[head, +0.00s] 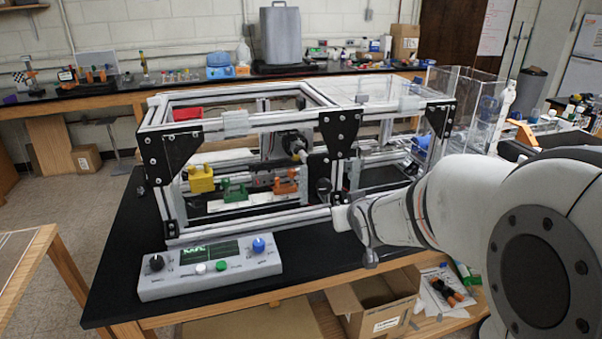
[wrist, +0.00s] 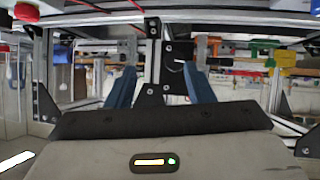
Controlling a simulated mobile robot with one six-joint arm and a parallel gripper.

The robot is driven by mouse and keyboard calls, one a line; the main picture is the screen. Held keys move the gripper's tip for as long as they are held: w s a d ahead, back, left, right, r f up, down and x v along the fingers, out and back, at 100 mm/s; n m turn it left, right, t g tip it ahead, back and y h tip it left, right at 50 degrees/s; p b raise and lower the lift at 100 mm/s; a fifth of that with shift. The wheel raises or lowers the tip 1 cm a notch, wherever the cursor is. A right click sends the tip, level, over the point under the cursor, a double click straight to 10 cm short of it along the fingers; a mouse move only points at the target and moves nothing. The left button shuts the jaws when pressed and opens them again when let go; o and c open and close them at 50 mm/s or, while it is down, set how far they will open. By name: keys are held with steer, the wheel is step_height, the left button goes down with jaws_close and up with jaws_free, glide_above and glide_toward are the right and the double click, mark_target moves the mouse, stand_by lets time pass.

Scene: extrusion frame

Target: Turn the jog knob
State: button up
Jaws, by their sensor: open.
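A grey control box (head: 210,266) sits at the front left of the black bench in the head view. It has a blue knob (head: 258,244) at right, a black knob (head: 156,262) at left, a dark green-lined screen, and white and green buttons. I cannot read which knob is labelled jog. In the wrist view, my gripper (wrist: 160,74) is open, its two blue fingers apart with nothing between them. It faces the extrusion frame. In the head view my arm reaches in from the right, and its end is right of the control box, away from both knobs. The control box is not in the wrist view.
The aluminium extrusion frame (head: 270,218) stands behind the control box, with yellow (head: 201,179), green (head: 235,190) and orange (head: 286,181) clamps inside. A cardboard box (head: 372,300) lies below the bench. Bare black bench top lies between the control box and my arm.

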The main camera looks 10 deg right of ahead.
mark_target(326, 189)
steer(key=w+f+n+t+y+b, duration=0.1)
steer(key=w+t, duration=0.1)
steer(key=w, duration=0.1)
steer(key=w+a+f+t+y+b, duration=0.1)
steer(key=w+t, duration=0.1)
steer(key=w, duration=0.1)
steer(key=w+f+n+t+y+b, duration=0.1)
steer(key=w+f, duration=0.1)
steer(key=w, duration=0.2)
steer(key=shift+a+n+t+y+b, duration=0.3)
steer(key=shift+a+t+y+b, duration=0.1)
steer(key=w, duration=0.3)
steer(key=w+a+p, duration=0.1)
steer(key=w, duration=0.3)
steer(key=shift+a, duration=0.2)
steer(key=shift+c, duration=0.2)
steer(key=shift+f, duration=0.1)
steer(key=c, duration=0.7)
steer(key=shift+o, duration=0.2)
